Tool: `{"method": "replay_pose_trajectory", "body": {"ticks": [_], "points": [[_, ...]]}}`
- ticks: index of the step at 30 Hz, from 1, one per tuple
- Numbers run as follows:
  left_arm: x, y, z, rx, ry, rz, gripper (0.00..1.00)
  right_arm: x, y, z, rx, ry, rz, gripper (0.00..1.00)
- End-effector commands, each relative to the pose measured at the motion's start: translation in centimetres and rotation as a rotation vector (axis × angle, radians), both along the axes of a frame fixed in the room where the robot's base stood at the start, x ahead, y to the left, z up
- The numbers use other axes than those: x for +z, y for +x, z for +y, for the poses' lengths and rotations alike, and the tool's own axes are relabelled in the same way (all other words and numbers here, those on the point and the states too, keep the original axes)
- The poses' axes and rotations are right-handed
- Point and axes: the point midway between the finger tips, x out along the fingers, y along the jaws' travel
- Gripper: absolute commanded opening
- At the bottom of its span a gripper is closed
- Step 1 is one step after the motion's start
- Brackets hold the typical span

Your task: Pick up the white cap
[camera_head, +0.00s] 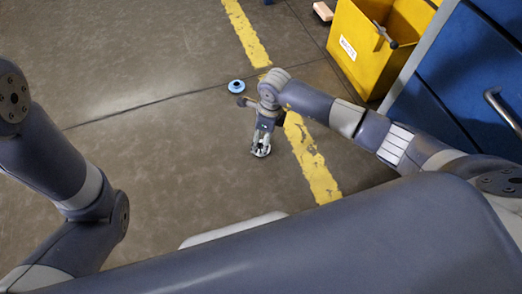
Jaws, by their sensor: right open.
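My right gripper (262,146) points down near the floor beside the yellow line and is open. A small whitish patch shows at its fingertips; it is too small to tell whether this is the white cap or part of the fingers. No white cap stands out clearly elsewhere on the floor. My left arm shows at the left edge, but its gripper is out of view.
A blue round piece (236,87) lies on the floor beyond my right gripper. A yellow bin (357,55) with tools in it stands at the upper right, by a blue cabinet (465,75). A pinkish block (323,11) lies near the bin. Floor to the left is clear.

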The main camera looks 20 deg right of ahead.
Motion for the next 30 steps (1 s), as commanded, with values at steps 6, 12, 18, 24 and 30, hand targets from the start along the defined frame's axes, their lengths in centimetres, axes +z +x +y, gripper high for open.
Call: {"method": "replay_pose_trajectory", "body": {"ticks": [6, 12, 18, 24, 30], "points": [[-1.1, 0.0, 0.0, 0.0, 0.0, 0.001, 0.0, -1.2, 0.1, 0.1, -0.001, 0.001, 0.0, 0.78], [-3.5, 0.0, 0.0, 0.0, 0.001, 0.0, 0.0, -3.3, 0.3, 0.1, -0.002, 0.001, -0.002, 0.78], [-5.6, 0.0, 0.0, 0.0, 0.001, 0.0, 0.0, -5.5, 0.4, 0.3, -0.001, 0.002, 0.0, 0.78], [-5.7, 0.0, 0.0, 0.001, 0.001, 0.001, 0.0, -5.7, 0.5, 0.3, -0.001, 0.0, -0.001, 0.78], [-5.7, 0.0, 0.0, 0.0, 0.0, 0.001, 0.0, -5.6, 0.5, 0.3, -0.001, 0.0, -0.001, 0.6]]}}
